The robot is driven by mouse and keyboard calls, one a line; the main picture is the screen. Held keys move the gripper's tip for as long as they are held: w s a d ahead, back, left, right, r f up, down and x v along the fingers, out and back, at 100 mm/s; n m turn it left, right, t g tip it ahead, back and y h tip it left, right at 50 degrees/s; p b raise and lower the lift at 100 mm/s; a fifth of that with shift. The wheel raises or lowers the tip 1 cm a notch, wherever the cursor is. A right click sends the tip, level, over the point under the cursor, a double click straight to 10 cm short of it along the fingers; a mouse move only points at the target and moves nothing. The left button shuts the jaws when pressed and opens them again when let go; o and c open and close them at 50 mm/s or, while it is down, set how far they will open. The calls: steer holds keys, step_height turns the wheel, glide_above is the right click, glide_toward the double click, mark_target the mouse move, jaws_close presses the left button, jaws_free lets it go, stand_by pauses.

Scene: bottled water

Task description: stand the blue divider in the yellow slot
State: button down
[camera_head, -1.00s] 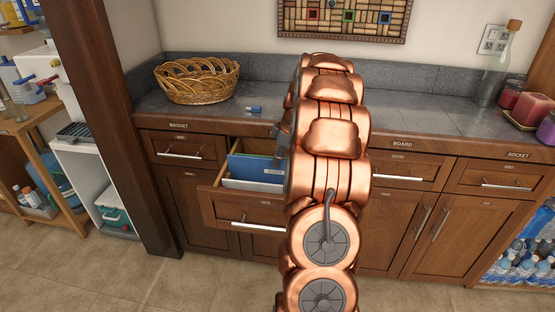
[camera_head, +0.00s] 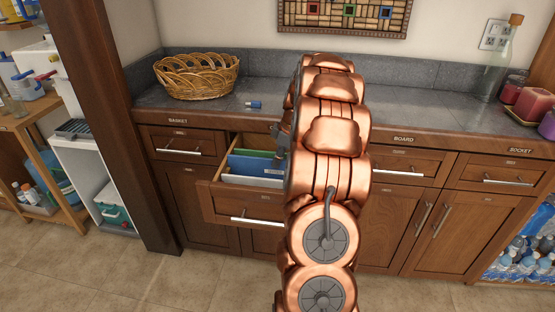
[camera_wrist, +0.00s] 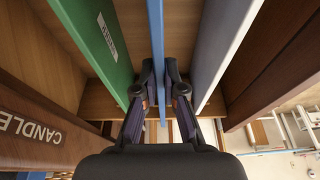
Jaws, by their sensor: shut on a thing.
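The blue divider (camera_wrist: 157,35) is a thin upright panel in the wrist view, between the two fingers of my gripper (camera_wrist: 159,72), which is shut on it. In the head view the blue divider (camera_head: 250,165) stands inside the open drawer (camera_head: 238,206), low between a green panel (camera_head: 262,153) behind and a pale panel (camera_head: 252,181) in front. In the wrist view the labelled green panel (camera_wrist: 97,40) is on the left and the pale panel (camera_wrist: 218,45) on the right, both apart from the fingers. No yellow slot shows; the divider's lower edge is hidden.
My copper arm hides the drawer's right part. On the grey counter (camera_head: 400,112) are a wicker basket (camera_head: 197,77) and a small blue item (camera_head: 254,104). The counter's wooden edge, marked CANDLE (camera_wrist: 30,120), lies close on the left in the wrist view.

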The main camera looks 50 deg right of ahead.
steer(key=shift+f+b, duration=0.7)
steer(key=shift+f, duration=0.4)
steer(key=c, duration=1.2)
jaws_free()
steer(key=v, duration=1.2)
